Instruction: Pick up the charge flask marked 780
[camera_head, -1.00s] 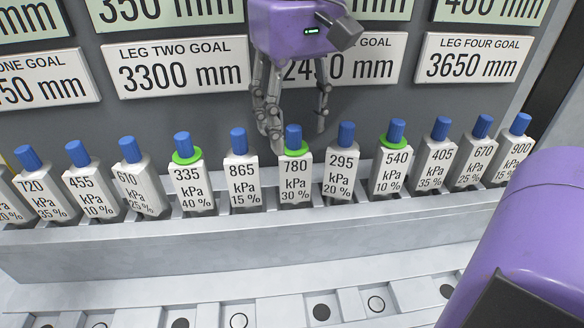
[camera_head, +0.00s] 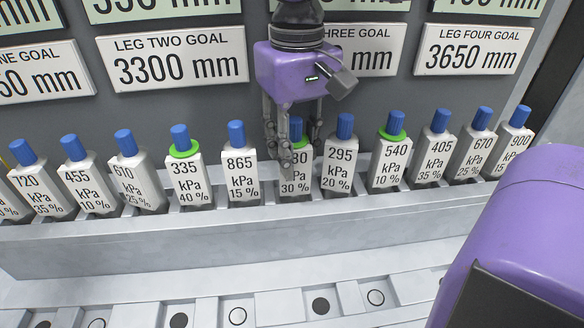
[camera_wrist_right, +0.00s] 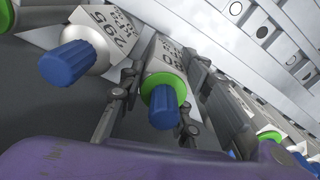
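The charge flask marked 780 (camera_head: 296,184) stands upright in the rack, with a blue cap and a green ring; its label reads 30 %. A finger partly hides its label in the head view. My right gripper (camera_head: 301,157) points down over it, with one finger on each side of the flask. In the right wrist view the flask's blue cap (camera_wrist_right: 163,108) and green ring lie between the open fingers (camera_wrist_right: 164,82). I see no firm grip on the flask. My left gripper is not in view.
Flask 865 (camera_head: 242,180) stands close on the left and flask 295 (camera_head: 341,172) close on the right. Several more flasks fill the grey rack (camera_head: 230,240). Goal signs (camera_head: 178,58) hang on the wall behind. A purple part of my own body fills the lower right.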

